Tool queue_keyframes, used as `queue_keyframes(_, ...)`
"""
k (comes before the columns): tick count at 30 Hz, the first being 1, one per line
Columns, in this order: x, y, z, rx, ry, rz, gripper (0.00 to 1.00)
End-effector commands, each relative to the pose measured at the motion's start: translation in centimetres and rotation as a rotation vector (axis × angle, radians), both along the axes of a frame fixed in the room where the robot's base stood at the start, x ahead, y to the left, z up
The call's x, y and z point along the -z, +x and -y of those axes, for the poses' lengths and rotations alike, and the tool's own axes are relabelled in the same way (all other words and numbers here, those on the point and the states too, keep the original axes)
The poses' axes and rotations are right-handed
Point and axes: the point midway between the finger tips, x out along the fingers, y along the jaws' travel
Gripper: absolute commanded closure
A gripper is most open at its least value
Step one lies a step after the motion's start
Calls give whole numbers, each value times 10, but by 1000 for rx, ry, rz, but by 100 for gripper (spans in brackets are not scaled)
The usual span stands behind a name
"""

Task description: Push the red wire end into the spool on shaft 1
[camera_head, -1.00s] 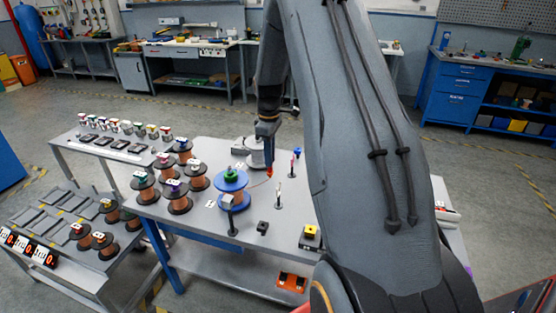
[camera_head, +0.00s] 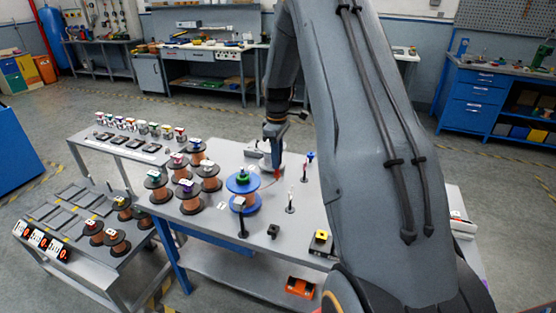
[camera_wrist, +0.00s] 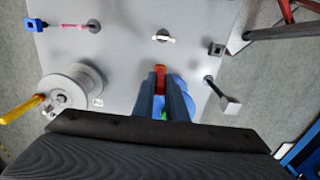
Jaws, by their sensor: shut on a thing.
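My gripper (camera_head: 276,166) is shut on the red wire end (camera_wrist: 160,76), which sticks out past the fingertips in the wrist view. The red also shows below the fingers in the head view, above the grey table (camera_head: 330,205). A thin orange wire runs from it toward a copper spool with blue flanges (camera_head: 243,200) and a green top, at the left of my gripper. In the wrist view this blue spool (camera_wrist: 184,100) is partly hidden behind the fingers. An empty pale grey spool (camera_wrist: 72,88) stands apart at the left there. I cannot read which shaft is 1.
Slim posts (camera_head: 290,200) stand on the table, one with a blue top (camera_head: 309,157). A dark post (camera_head: 242,222) stands before the blue spool. Several copper spools (camera_head: 188,192) crowd the left. A yellow-topped box (camera_head: 322,238) is near the front edge.

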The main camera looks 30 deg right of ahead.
Motion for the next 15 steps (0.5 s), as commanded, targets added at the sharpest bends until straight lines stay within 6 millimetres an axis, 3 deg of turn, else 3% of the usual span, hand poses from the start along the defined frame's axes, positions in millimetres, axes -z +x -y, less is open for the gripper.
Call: queue_keyframes(15,2,44,-33,-1,-1,1,100)
